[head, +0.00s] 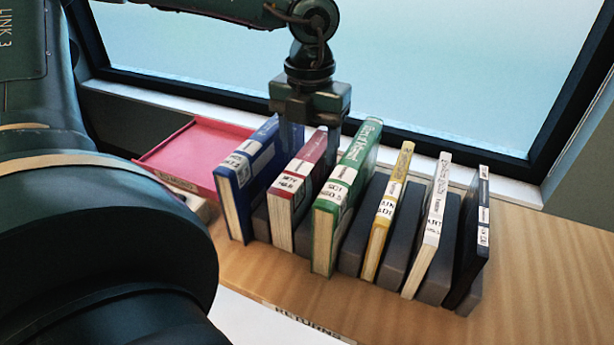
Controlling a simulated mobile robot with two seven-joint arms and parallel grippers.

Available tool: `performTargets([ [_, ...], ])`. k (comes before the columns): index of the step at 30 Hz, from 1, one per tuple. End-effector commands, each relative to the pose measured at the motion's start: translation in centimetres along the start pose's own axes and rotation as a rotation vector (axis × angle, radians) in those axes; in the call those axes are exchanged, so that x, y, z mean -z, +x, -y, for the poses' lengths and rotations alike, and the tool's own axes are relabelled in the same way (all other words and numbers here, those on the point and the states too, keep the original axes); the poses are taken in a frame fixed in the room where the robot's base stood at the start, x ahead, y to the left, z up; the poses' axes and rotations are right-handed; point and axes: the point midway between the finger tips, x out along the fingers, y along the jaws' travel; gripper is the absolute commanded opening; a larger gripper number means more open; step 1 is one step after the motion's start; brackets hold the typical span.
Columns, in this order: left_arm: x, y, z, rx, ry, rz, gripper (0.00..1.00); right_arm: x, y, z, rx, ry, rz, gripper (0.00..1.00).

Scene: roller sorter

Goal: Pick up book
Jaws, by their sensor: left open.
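A row of upright books stands in a dark grey slotted rack (355,240) on the wooden counter. From left to right they are a blue book (235,185), a red book (290,195), a green book (335,205), a yellow book (388,215), a white book (430,225) and a black book (474,235). My left gripper (312,148) points down over the far part of the red book. Its fingers are apart, one on the blue book's side and one on the green book's side. I cannot tell whether they touch the book. My right gripper is not in view.
A red tray (195,150) lies left of the books. A window with a dark frame (400,130) stands close behind the row. A white sheet or panel with a label reading "RETURNS" (305,325) is at the front. The counter (545,270) is clear at the right.

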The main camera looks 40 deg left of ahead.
Motion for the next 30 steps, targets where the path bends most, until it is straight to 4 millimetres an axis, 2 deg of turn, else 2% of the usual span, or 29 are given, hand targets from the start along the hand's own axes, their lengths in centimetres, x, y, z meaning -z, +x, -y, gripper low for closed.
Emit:
performTargets([
  [5, 0.3, 1.2, 0.0, 0.000, 0.000, -0.003, 0.60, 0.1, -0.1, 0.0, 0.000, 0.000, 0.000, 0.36],
  [13, 0.8, 5.0, -0.1, 0.001, -0.002, -0.004, 0.60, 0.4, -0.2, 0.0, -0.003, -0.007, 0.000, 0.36],
  [22, 0.8, 5.7, -0.1, 0.002, -0.001, 0.001, 0.60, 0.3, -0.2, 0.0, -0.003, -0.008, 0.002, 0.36],
  [30, 0.8, 5.6, -0.1, 0.002, -0.001, 0.000, 0.40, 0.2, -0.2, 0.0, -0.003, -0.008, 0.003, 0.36],
])
